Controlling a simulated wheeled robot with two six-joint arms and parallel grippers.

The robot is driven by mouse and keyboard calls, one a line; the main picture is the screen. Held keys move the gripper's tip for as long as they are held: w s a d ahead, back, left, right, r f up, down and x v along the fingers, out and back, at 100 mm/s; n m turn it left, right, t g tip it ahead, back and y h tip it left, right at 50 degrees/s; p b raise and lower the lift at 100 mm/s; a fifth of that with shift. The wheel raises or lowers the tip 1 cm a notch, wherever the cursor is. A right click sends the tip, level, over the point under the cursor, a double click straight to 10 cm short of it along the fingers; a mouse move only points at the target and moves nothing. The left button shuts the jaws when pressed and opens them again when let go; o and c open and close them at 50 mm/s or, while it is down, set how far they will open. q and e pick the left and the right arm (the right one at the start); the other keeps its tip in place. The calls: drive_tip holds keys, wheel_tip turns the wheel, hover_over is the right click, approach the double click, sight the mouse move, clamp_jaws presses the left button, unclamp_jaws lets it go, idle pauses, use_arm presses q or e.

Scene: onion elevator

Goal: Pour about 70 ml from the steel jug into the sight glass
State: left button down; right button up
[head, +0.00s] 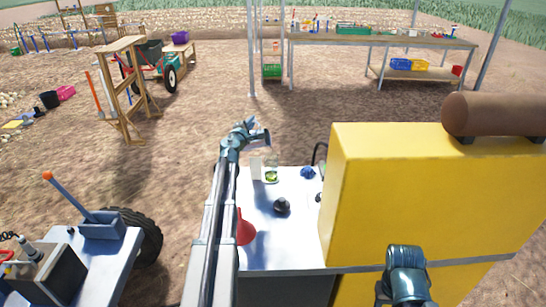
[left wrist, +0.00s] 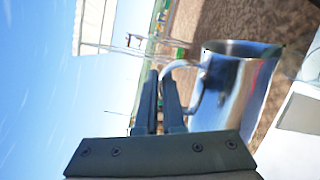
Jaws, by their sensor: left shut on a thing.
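My left gripper (left wrist: 172,95) is shut on the handle of the shiny steel jug (left wrist: 235,95) in the left wrist view. The horizon stands almost upright there and the jug's mouth points to the picture's top, so the jug looks tipped far over. In the head view my left gripper (head: 262,137) is above the far end of the steel table, with the jug mostly hidden there. The sight glass (head: 271,174), a clear vessel with yellow-green liquid low in it, stands below on the table. I cannot make out a stream.
The steel table (head: 262,256) also carries a red funnel (head: 245,231), a dark round object (head: 282,205), a blue object (head: 307,172) and a pale upright card (head: 256,168). A tall yellow cabinet (head: 400,190) closes off the right side.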

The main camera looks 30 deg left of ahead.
use_arm(q)
drive_tip(key=shift+w+d, duration=0.1)
drive_tip(key=shift+d, duration=0.1)
drive_tip(key=shift+a, duration=0.1)
use_arm(e)
drive_tip(key=shift+s+a, duration=0.15)
drive_tip(key=shift+a, duration=0.1)
use_arm(q)
drive_tip(key=shift+a+f+m, duration=0.1)
drive_tip(key=shift+m, duration=0.2)
use_arm(e)
drive_tip(key=shift+s+a, duration=0.1)
drive_tip(key=shift+a, duration=0.05)
